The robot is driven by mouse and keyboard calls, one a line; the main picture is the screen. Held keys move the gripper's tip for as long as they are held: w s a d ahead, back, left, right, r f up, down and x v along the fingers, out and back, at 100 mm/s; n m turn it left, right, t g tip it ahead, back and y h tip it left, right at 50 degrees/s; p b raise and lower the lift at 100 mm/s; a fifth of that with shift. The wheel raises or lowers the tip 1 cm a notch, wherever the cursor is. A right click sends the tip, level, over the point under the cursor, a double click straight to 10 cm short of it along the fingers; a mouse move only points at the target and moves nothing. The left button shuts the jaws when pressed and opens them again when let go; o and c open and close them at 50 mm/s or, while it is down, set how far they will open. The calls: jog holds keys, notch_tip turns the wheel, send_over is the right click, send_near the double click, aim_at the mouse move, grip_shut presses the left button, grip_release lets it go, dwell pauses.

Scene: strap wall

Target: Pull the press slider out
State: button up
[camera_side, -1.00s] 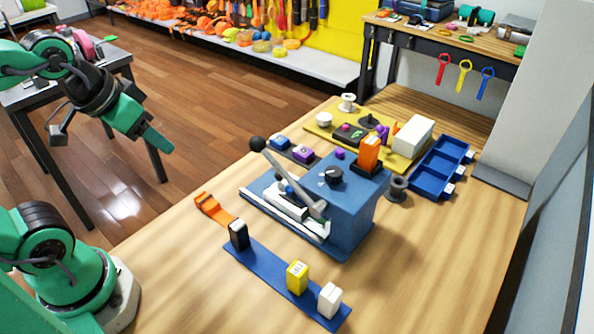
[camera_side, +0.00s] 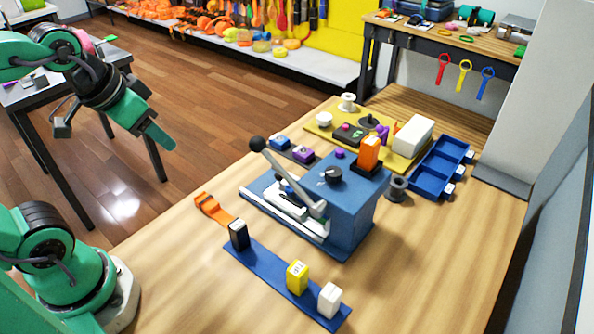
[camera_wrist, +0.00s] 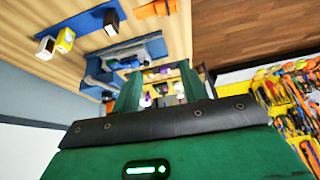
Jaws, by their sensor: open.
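The blue press (camera_side: 355,205) stands on the wooden table in the side view. Its grey lever with a black ball knob leans up to the left. A pale slider (camera_side: 290,205) lies low along the press's left front side, partly under the lever. The press also shows, tilted, in the wrist view (camera_wrist: 135,55), where my gripper partly covers the scene. My gripper (camera_side: 157,138) is up in the air at the left, well apart from the press. Its green fingers show open and apart in the wrist view (camera_wrist: 160,88), with nothing seen held between them.
A blue strip (camera_side: 265,268) with black, yellow and white blocks lies in front of the press. An orange strap piece (camera_side: 213,209) lies left of it. A yellow board (camera_side: 405,160) with several parts and a blue tray (camera_side: 440,165) stand behind. The table's right front is clear.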

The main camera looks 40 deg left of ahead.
jog(key=w+d+f+m+g, duration=0.1)
jog(key=w+d+m+g, duration=0.25)
jog(key=w+m, duration=0.7)
jog(key=w+d+f+m+g, duration=0.4)
jog(key=w+f, duration=0.6)
jog(key=w, duration=0.3)
jog(key=shift+f+m, duration=0.35)
jog(key=shift+s+d+f, duration=0.1)
jog(key=shift+s+f, duration=0.1)
jog(key=shift+f, duration=1.05)
jog(key=shift+s+f, duration=0.25)
jog(key=shift+f, duration=1.05)
jog(key=shift+s+d+f, duration=0.1)
jog(key=shift+s+f, duration=0.1)
jog(key=shift+f, duration=1.05)
jog(key=shift+c, duration=0.4)
jog(key=shift+a, duration=0.15)
grip_shut()
